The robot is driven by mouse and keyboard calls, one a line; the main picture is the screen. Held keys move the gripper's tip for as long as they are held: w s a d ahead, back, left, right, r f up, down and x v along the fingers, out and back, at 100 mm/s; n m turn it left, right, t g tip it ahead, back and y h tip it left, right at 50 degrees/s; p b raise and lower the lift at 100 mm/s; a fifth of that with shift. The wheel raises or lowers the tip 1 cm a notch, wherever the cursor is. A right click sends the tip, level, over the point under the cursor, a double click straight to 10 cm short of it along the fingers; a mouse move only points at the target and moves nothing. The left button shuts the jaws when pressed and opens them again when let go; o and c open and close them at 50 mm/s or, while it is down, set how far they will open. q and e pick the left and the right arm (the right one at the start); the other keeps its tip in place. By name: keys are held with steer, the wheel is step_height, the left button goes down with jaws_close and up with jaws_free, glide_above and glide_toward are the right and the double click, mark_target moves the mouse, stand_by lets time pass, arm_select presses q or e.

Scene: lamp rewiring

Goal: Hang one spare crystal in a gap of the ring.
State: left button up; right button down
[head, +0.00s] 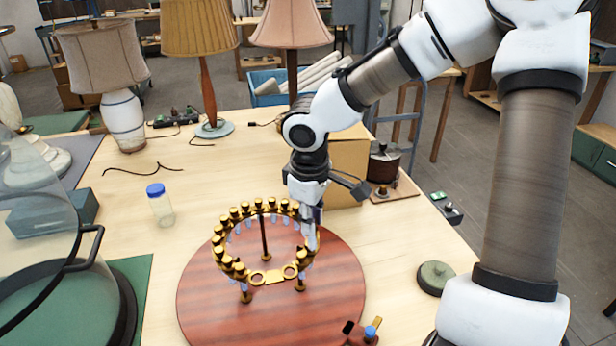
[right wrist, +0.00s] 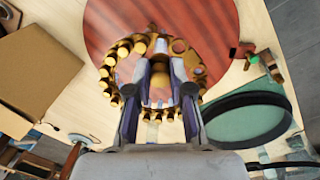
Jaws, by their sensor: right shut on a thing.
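The gold ring (head: 228,262) stands on short legs on a round red-brown board (head: 330,300). Gold caps line most of it, with pale crystals (head: 246,288) hanging below. Two empty round holes (head: 274,276) show at its front. It also shows in the right wrist view (right wrist: 108,72). My right gripper (head: 312,222) is at the ring's right side, pointing down. In the right wrist view its fingers (right wrist: 160,105) are closed about a gold-topped piece (right wrist: 160,88), which looks like a crystal with its cap. The fingers hide part of the ring, and I cannot tell whether the piece touches it. My left gripper is out of view.
A blue-lidded jar (head: 160,206) stands left of the board. A cardboard box (head: 348,165) is behind my right gripper. A small block with a blue knob (head: 370,333) sits at the board's front right. A large glass dome (head: 40,215) fills the left. Lamps stand at the back.

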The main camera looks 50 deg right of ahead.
steer(key=w+a+r+m+p, duration=0.3)
steer(key=w+a+m, duration=0.2)
steer(key=w+a, duration=0.25)
step_height(320, 180, down, 14)
steer(key=a, duration=0.2)
steer(key=shift+s+y, duration=0.3)
steer(key=shift+y, duration=0.1)
steer(key=shift+a+r, duration=0.1)
steer(key=shift+r, duration=0.05)
steer(key=c, duration=1)
jaws_free()
